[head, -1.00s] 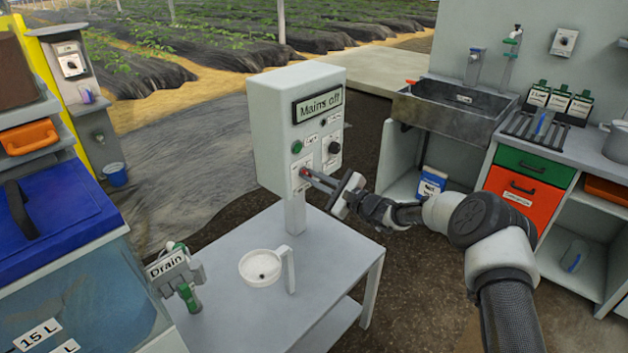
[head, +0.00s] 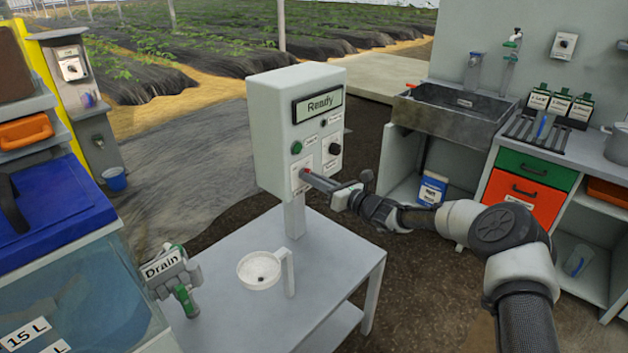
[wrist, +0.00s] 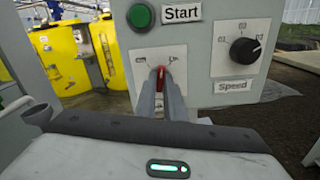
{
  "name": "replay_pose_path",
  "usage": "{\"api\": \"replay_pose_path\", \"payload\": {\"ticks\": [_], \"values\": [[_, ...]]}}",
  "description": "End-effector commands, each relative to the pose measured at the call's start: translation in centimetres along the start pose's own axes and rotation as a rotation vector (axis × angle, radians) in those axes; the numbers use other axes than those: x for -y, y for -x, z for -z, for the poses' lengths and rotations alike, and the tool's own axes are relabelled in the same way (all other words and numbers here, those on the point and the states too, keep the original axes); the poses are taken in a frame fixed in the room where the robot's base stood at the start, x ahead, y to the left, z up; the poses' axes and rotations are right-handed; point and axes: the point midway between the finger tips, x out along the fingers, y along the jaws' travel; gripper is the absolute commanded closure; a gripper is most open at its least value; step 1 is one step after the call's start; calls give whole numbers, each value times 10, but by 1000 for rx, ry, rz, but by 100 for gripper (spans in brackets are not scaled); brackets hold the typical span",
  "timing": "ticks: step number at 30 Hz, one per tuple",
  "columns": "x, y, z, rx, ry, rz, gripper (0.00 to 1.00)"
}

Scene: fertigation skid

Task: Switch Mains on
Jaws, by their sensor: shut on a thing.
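The red mains switch (wrist: 161,76) sits on a pale plate low on the box face, under the green Start button (wrist: 140,16). My gripper (head: 308,175) is at this switch, its fingers shut on the red lever. In the wrist view the two fingers (wrist: 161,88) close on either side of the lever and hide part of it. The lever appears tilted slightly to the right, towards the right-hand label, whose text is too small to read.
The black Speed knob (wrist: 245,50) is right of the switch. A white strainer cup (head: 260,270) stands on the table (head: 330,275) below. The Drain valve (head: 175,268) and a blue-lidded tank (head: 55,215) are at left. A sink (head: 455,115) is behind at right.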

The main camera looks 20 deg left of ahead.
Motion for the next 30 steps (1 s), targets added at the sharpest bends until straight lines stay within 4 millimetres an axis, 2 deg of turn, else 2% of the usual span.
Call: {"api": "replay_pose_path", "payload": {"ticks": [15,30], "values": [[0,0,0,-1,-418,0,100],[0,0,0,0,-560,0,100]]}}
